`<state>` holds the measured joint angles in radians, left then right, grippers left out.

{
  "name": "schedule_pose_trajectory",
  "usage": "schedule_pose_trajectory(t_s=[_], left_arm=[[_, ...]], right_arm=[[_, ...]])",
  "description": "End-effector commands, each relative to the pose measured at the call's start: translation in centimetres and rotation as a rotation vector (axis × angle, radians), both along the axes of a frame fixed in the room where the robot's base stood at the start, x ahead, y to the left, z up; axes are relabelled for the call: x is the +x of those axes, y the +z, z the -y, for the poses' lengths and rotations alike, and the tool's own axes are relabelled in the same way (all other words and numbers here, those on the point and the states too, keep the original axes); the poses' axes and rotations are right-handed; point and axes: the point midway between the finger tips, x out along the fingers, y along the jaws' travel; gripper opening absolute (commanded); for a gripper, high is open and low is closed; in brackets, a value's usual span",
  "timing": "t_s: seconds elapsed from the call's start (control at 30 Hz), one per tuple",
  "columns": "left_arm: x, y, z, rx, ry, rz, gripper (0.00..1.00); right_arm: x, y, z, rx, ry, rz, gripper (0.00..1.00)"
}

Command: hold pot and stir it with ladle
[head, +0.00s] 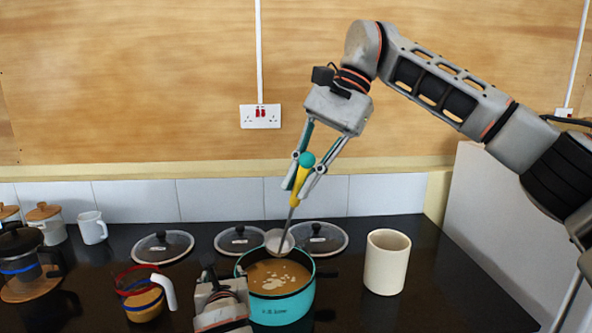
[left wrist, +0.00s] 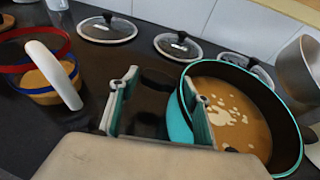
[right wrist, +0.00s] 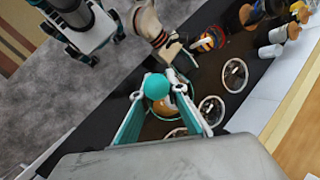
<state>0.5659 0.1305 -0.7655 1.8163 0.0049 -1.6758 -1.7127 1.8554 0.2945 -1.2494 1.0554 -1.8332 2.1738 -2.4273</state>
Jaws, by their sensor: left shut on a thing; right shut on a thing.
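The teal pot (head: 283,310) holds brown soup with pale bits, and also shows in the left wrist view (left wrist: 177,122). My left gripper (head: 215,280) is at the pot's left side; in the left wrist view (left wrist: 160,100) one finger overlaps the rim. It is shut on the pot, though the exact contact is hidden. My right gripper (head: 301,186) is shut on the yellow handle of the ladle (head: 298,189), whose teal end shows in the right wrist view (right wrist: 157,86). The ladle tilts, its pale bowl (head: 280,241) at the pot's back rim; I cannot tell whether it touches.
Several glass lids (head: 162,246) lie behind the pot. A cream canister (head: 386,262) stands to its right. A red-and-blue-banded jug (head: 142,300) with a white handle stands to the left, beyond it a French press (head: 27,265) and a white mug (head: 92,228).

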Motion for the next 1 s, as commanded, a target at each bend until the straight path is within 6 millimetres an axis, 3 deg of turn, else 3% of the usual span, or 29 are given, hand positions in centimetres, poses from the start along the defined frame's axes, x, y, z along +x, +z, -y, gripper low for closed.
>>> schedule_pose_trajectory(t_s=[0.03,0.53,1.0], left_arm=[[-0.2,-0.8,0.1,0.004,-0.003,-0.014,0.25],[-0.2,-0.8,0.1,0.004,-0.003,-0.014,0.25],[-0.2,-0.8,0.1,0.003,-0.004,-0.015,0.25]], right_arm=[[-0.2,-0.4,0.1,0.000,0.002,-0.001,0.00],[-2.2,-3.2,1.3,0.000,-0.001,0.000,0.00],[-1.0,-6.3,0.5,0.000,-0.001,-0.001,0.00]])
